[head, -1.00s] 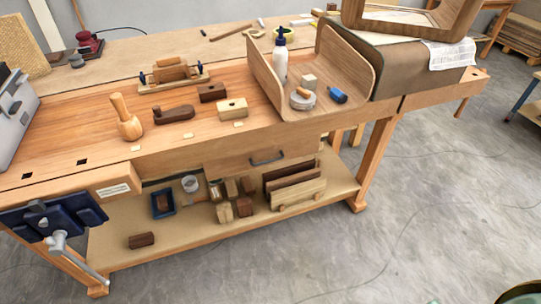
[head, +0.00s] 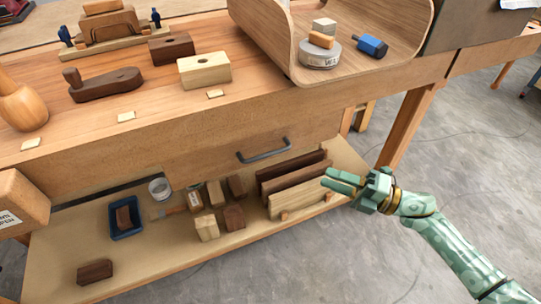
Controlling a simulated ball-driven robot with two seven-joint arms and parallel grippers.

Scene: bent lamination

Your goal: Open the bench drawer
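The bench drawer (head: 215,157) is a wooden front under the bench top, and it looks closed. Its dark grey bar handle (head: 264,151) sits on the right part of the front. My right gripper (head: 328,178) comes in from the right, its green fingers pointing left. It is to the right of and lower than the handle in the picture, apart from it. Its two fingers show a gap with nothing between them. My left gripper is not in view.
The workbench top (head: 150,120) holds planes, a mallet (head: 20,105) and a bent wooden form (head: 285,50). The lower shelf (head: 70,240) carries wood blocks, boards (head: 300,190) and a blue tray (head: 125,218). A bench leg (head: 408,125) stands behind my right gripper. Floor at right is clear.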

